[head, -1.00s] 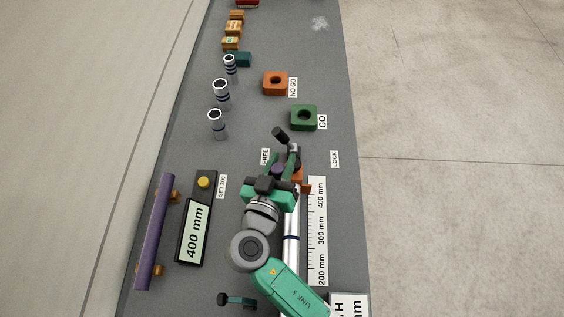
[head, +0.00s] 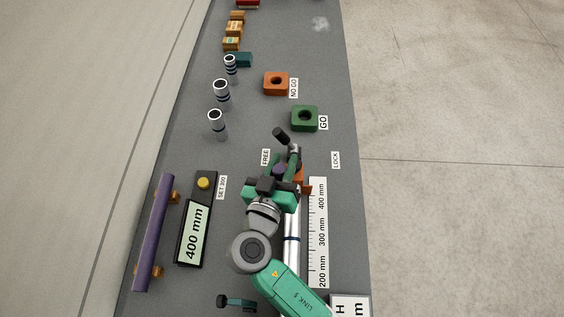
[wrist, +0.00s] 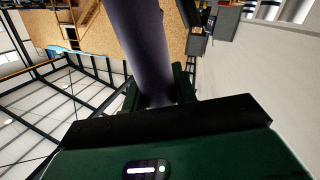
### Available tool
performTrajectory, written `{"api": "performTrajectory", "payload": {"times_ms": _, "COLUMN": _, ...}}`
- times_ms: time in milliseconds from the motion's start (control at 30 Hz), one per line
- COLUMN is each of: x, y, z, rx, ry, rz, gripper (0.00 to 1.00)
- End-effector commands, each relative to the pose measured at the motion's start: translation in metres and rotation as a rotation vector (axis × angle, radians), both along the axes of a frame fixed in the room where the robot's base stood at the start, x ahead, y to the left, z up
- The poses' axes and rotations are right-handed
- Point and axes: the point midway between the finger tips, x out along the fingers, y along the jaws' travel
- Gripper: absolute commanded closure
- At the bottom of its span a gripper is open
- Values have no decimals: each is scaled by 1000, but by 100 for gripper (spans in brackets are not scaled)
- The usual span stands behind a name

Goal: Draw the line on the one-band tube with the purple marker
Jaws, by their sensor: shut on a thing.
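A white tube with one dark blue band (head: 291,239) lies lengthwise beside the printed ruler, partly covered by my arm. My gripper (head: 279,173) is over the tube's far end, by the orange stop. It is shut on the purple marker (head: 279,169), of which only a small part shows in the head view. In the wrist view the marker (wrist: 143,45) is a thick dark purple cylinder between the fingers (wrist: 158,95). Its tip is hidden, and I cannot tell whether it touches the tube. No drawn line is visible.
A ruler (head: 318,235) lies right of the tube. A lever with a black handle (head: 281,135) stands beyond my gripper. A purple rod (head: 155,233) on orange supports and a 400 mm display (head: 194,234) are left. Several banded tubes (head: 221,95) stand farther back near the green GO block (head: 304,119).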

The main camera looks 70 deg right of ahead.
Motion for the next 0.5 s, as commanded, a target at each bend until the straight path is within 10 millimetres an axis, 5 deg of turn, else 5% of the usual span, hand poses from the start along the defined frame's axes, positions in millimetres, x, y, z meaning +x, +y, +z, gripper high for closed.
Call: {"api": "performTrajectory", "payload": {"times_ms": 500, "x": -5, "y": -1, "z": -1, "rx": 2, "ry": 2, "rz": -1, "gripper": 95}}
